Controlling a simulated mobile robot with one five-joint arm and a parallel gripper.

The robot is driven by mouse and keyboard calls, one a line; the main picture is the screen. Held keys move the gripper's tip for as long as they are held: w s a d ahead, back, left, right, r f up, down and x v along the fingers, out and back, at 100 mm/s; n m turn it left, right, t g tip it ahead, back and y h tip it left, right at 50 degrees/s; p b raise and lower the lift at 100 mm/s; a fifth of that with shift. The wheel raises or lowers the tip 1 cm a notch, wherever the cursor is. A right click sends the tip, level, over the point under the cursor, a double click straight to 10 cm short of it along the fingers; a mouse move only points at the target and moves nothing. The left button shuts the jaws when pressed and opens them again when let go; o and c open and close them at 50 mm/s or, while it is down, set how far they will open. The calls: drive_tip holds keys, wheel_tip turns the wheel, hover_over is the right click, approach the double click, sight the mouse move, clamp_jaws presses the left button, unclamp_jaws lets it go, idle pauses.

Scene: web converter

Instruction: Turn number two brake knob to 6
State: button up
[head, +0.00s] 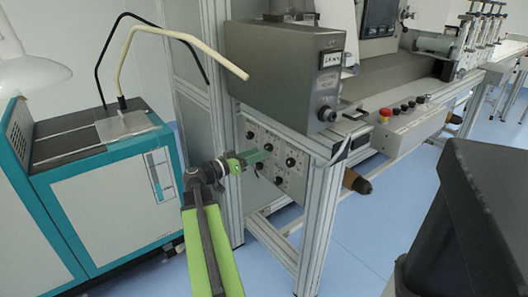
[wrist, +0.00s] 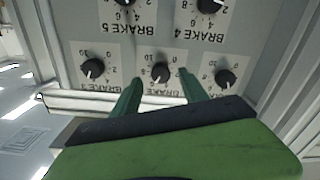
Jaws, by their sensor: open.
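A light panel (head: 273,152) with several black brake knobs is on the front of the grey machine. In the wrist view its lettering is upside down. The middle knob (wrist: 160,72) of the row nearest my gripper is between my fingers; its label is partly hidden and too small to read surely. Its white pointer slants toward the lower left of the picture. My gripper (wrist: 159,76) is open, with a green finger on each side of this knob and gaps beside it. In the head view my gripper (head: 252,157) is at the panel, hiding part of it.
Neighbouring knobs stand on the left (wrist: 92,69) and right (wrist: 225,78), the right one close to a finger. The Brake 5 and Brake 4 knobs are above. An aluminium frame post (head: 318,225) stands right of the panel; a teal-and-white cabinet (head: 110,200) is left.

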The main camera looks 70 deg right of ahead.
drive_tip(key=v, duration=1.3)
drive_tip(key=shift+a, duration=0.2)
drive_tip(key=shift+f, duration=0.1)
